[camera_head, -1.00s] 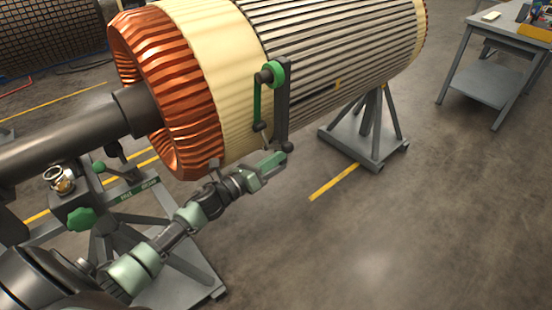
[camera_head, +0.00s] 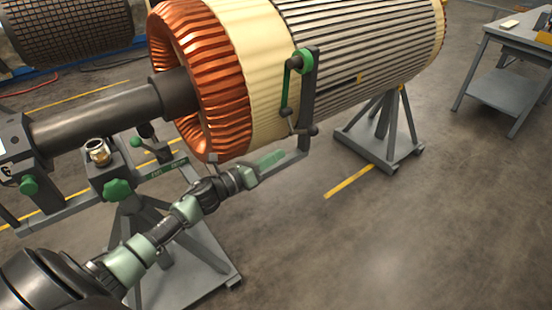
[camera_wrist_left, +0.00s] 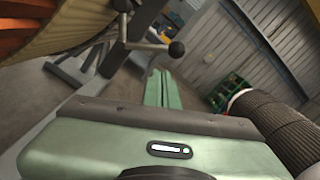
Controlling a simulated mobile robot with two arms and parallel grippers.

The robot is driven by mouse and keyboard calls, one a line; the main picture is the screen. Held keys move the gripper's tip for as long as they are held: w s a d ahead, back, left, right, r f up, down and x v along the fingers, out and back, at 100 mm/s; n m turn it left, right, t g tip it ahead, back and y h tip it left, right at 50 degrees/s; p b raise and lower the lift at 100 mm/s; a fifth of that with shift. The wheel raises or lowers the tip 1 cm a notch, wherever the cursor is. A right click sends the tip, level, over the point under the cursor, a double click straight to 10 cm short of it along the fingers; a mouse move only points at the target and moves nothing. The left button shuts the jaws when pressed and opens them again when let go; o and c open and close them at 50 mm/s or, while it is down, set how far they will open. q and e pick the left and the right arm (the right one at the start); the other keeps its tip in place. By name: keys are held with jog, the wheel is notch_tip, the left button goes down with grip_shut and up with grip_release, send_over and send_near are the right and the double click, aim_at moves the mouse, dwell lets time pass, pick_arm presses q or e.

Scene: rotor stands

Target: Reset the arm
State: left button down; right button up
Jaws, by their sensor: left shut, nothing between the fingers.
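My left arm comes in from the lower left in the head view. Its pale green gripper (camera_head: 271,158) is shut and empty, just below the rotor's cream band. In the left wrist view its two fingers (camera_wrist_left: 161,88) lie together. A dark bracket with a green crank arm (camera_head: 286,86) and black ball knobs hangs on the rotor's near side, above and right of the fingertips. A ball knob (camera_wrist_left: 176,48) shows past the fingers in the left wrist view. The fingers look apart from it. My right gripper is not in view.
The large rotor (camera_head: 345,60) with copper windings (camera_head: 205,85) rests on grey stands (camera_head: 382,135). A small metal cup (camera_head: 97,152) sits on the near stand. A grey workbench (camera_head: 505,75) stands at the far right. The floor at the lower right is clear.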

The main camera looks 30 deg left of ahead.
pick_arm(q)
jog(key=s+d+f+n+g+y, duration=0.25)
jog(key=s+f+n+y, duration=0.2)
jog(key=s+n, duration=0.55)
jog(key=s+d+f+n+g+y, duration=0.2)
jog(key=s+f+n+g+y, duration=0.25)
jog(key=n, duration=0.95)
jog(key=s+d+f+n+g+h, duration=0.1)
jog(key=s+d+f+n+g, duration=0.2)
jog(key=s, duration=0.7)
jog(key=s+d+n+g+h, duration=0.1)
jog(key=s+d+n+g, duration=0.35)
jog(key=s, duration=0.65)
jog(key=s+f+x, duration=0.1)
jog(key=s+x, duration=0.2)
jog(key=x, duration=0.9)
jog(key=s+x, duration=0.2)
jog(key=x, duration=1)
jog(key=s+a+f+g, duration=0.1)
jog(key=s+a+f, duration=0.1)
jog(key=s+f, duration=1.6)
jog(key=shift+a+f+n, duration=0.25)
jog(key=shift+n, duration=0.1)
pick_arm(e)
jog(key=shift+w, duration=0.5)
